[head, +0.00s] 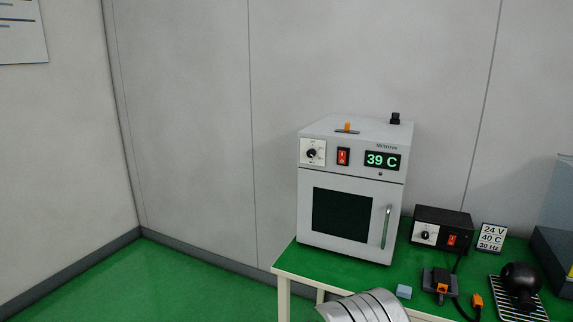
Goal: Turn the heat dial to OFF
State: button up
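A light grey oven (347,190) stands on the green table, with its dark-windowed door shut. A small black dial (311,154) sits on a white scale plate at the upper left of its front. The scale lettering is too small to read, so I cannot tell the dial's setting. To its right are a red rocker switch (343,156) and a green display (382,160) reading 39 C. My gripper is not in view; a silver rounded part at the bottom edge may be my arm.
Right of the oven are a black box (441,231) with its own dial and red switch, a sign (492,237) reading 24 V, 40 C, 30 Hz, a dark round object (520,279) on a rack, and cabled plugs. A small blue block (404,291) lies in front.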

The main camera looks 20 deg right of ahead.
aim_at(310, 153)
jog(key=u, duration=0.2)
jog(key=k, duration=0.6)
jog(key=u, duration=0.65)
jog(key=i, duration=1.7)
jog(key=z, duration=0.8)
jog(key=i, duration=0.5)
jog(key=z, duration=0.4)
